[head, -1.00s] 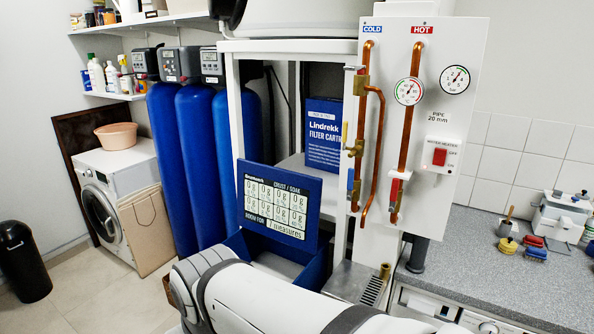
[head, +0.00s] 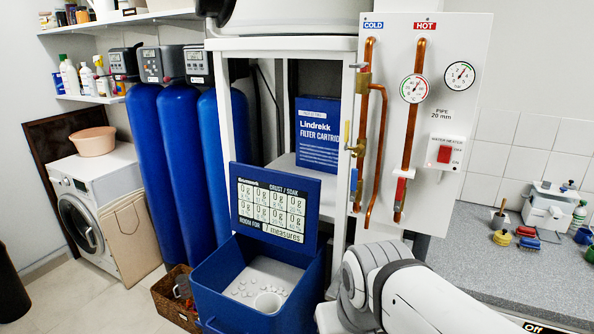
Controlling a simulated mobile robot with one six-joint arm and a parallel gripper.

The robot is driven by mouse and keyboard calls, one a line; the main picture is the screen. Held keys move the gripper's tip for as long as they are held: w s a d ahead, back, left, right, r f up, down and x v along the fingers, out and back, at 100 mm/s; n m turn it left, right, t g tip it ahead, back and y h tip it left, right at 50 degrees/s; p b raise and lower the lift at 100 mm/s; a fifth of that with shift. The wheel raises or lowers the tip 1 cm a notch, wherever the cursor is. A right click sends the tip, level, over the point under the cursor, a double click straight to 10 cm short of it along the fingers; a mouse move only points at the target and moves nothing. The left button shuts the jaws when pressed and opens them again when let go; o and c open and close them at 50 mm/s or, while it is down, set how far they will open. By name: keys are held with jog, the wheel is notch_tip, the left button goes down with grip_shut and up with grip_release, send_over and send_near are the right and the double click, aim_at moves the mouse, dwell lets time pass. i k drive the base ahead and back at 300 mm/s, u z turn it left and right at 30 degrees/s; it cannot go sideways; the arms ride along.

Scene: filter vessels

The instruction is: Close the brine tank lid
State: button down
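The brine tank (head: 238,312) is a blue open-topped box at the bottom centre of the head view. Its blue lid (head: 325,192) stands up at the back edge, open, with a white display panel (head: 272,208) on its face. My white and grey arm fills the lower right, to the right of the tank. My gripper cannot be made out in this view.
A wicker basket (head: 170,310) with items stands on the floor left of the tank. Blue cylinders (head: 180,150) stand behind it. A pipe board (head: 450,120) with copper pipes and gauges rises at the right, beside a grey counter (head: 490,270).

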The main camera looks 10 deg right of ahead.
aim_at(280, 209)
jog(key=u, duration=0.05)
jog(key=i, duration=1)
jog(key=z, duration=0.05)
